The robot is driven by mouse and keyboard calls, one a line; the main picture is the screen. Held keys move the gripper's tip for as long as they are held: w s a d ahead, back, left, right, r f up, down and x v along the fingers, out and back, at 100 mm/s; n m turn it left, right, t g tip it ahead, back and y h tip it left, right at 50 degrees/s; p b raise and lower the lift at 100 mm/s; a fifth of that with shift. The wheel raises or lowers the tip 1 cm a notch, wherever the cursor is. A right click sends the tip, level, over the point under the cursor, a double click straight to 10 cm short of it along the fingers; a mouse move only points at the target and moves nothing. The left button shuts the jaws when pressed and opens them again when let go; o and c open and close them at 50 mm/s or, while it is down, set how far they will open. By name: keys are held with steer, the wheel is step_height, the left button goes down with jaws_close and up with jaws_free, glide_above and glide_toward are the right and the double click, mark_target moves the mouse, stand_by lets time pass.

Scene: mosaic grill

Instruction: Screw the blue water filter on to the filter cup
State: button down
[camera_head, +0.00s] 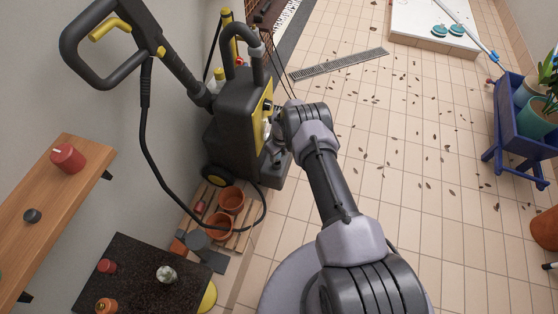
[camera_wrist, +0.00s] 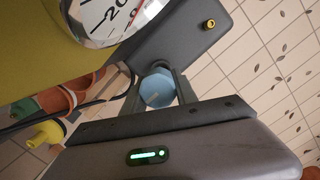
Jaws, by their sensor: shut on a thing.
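My gripper (camera_wrist: 159,84) is shut on the blue water filter (camera_wrist: 157,90), which shows between the two fingers in the wrist view. The filter is close to the body of the black and yellow pressure washer (camera_head: 232,132). The filter cup cannot be made out, and I cannot tell whether the filter touches it. In the head view my arm reaches to the washer's right side, and the gripper and filter are mostly hidden there.
A round gauge (camera_wrist: 108,14) and a yellow washer panel (camera_wrist: 40,50) are close beside the gripper. A black hose (camera_head: 150,170) hangs at left. Terracotta pots (camera_head: 231,199) stand below the washer. Tiled floor with scattered leaves (camera_head: 425,135) is open to the right, before a blue planter stand (camera_head: 508,125).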

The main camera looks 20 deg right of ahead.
mark_target(278, 160)
steer(key=shift+f, duration=0.1)
stand_by(0.3)
steer(key=shift+f, duration=0.55)
steer(key=shift+f, duration=1)
stand_by(0.6)
steer(key=c, duration=0.9)
jaws_free()
